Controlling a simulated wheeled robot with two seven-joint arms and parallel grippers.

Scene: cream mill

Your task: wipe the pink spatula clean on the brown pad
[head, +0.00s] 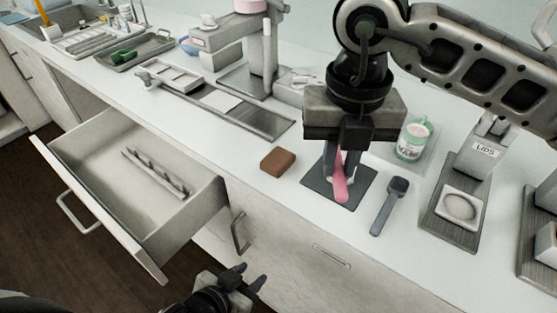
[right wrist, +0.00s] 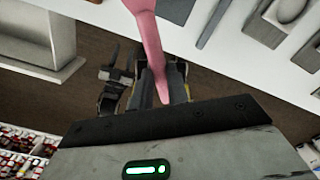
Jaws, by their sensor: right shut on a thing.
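The pink spatula (head: 341,186) is in my right gripper (head: 341,170), which is shut on it above a dark grey mat (head: 362,187). Its lower end points toward the counter's front edge; I cannot tell whether it touches the mat. In the right wrist view the spatula (right wrist: 150,40) runs down from the top edge. The brown pad (head: 278,161) lies on the counter, left of the mat and apart from the spatula. My left gripper (head: 252,274) is open and empty, low in front of the cabinets.
A lids stand (head: 485,151) is farther right. An open drawer (head: 100,228) juts out at left. The counter around the pad is clear.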

